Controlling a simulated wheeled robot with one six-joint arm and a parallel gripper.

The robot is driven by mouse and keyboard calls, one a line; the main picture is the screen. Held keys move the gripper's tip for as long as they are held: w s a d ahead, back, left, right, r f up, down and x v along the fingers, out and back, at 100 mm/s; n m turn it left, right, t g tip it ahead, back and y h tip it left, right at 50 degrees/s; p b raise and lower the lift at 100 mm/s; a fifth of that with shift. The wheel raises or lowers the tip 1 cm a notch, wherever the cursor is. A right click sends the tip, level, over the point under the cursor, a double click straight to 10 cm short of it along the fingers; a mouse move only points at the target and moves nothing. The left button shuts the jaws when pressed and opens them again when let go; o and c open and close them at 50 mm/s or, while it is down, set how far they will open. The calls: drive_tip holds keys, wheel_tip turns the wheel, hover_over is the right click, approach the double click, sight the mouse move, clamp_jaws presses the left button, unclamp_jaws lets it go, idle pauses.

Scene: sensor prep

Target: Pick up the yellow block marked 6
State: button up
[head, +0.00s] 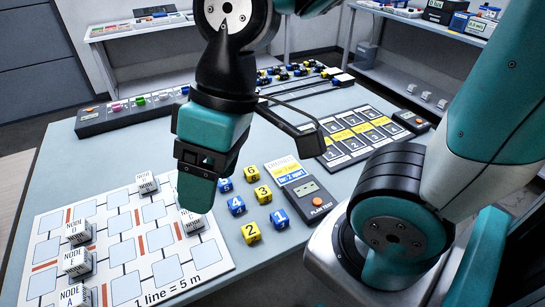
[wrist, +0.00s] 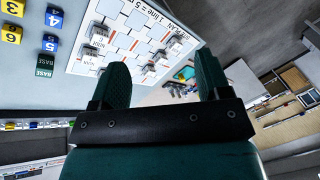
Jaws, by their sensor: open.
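The yellow block marked 6 (head: 251,173) stands on the table at the far end of a small group of blocks. It also shows at the left edge of the wrist view (wrist: 11,33), beside the yellow block marked 3 (wrist: 13,8). My gripper (head: 195,180) is left of the block in the head view, above the right part of the white floor-plan board. In the wrist view its two teal fingers (wrist: 160,82) are spread apart with nothing between them. The block is well outside them.
Blue blocks marked 5 (head: 224,184) and 4 (head: 236,204) stand near the 6. A green BASE block (wrist: 45,66) sits by them. Node blocks stand on the floor-plan board (head: 205,262). A numbered panel (head: 350,137) lies behind.

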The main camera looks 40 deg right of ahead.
drive_tip(key=w+d+f+m+h, duration=0.1)
drive_tip(key=w+d+f+m, duration=0.1)
drive_tip(key=w+d, duration=0.35)
drive_tip(key=w+d+f+m+h, duration=0.1)
drive_tip(key=w+d+f+m, duration=0.15)
drive_tip(key=w, duration=0.55)
drive_tip(key=m+h+p, duration=0.2)
drive_tip(key=m+p, duration=0.1)
drive_tip(key=m, duration=0.3)
hover_over(251, 170)
drive_tip(key=f, duration=2)
drive_tip(key=shift+s+d+f, duration=0.1)
drive_tip(key=shift+d, duration=0.3)
drive_tip(key=shift+a+f+p, duration=0.2)
drive_tip(key=shift+f+p, duration=0.25)
drive_tip(key=shift+f, duration=1.15)
drive_tip(key=shift+a+f+p, duration=0.2)
drive_tip(key=shift+f+p, duration=0.25)
drive_tip(key=shift+f, duration=1.15)
drive_tip(key=c, duration=1)
drive_tip(key=shift+r, duration=0.1)
